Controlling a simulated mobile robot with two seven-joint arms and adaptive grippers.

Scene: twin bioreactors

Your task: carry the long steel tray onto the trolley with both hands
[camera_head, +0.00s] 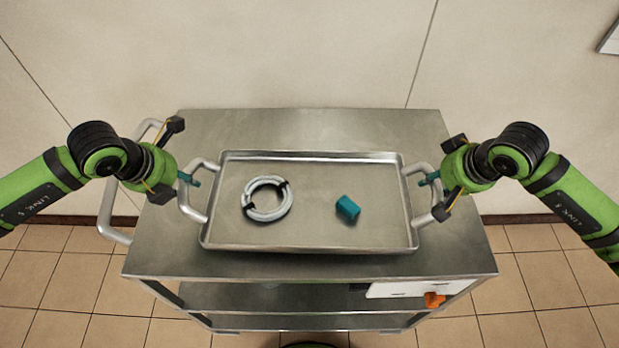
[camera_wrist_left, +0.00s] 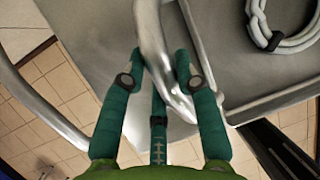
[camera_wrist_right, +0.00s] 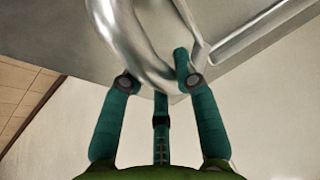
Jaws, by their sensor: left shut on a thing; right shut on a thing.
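The long steel tray (camera_head: 305,235) is over the trolley's top (camera_head: 310,125), lengthwise across it and roughly level. I cannot tell whether it rests on the top or is just above it. A coiled white hose (camera_head: 250,210) with dark ties and a teal block (camera_head: 347,208) lie in the tray. My left gripper (camera_head: 186,179) is shut on the tray's left handle, which also shows in the left wrist view (camera_wrist_left: 151,45). My right gripper (camera_head: 432,181) is shut on the right handle, also in the right wrist view (camera_wrist_right: 130,40).
The trolley has a push handle (camera_head: 112,205) at its left and a lower shelf (camera_head: 270,297). A white box with an orange knob (camera_head: 433,300) is at its front right. A pale wall (camera_head: 300,50) stands behind. Tiled floor (camera_head: 540,270) is free at both sides.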

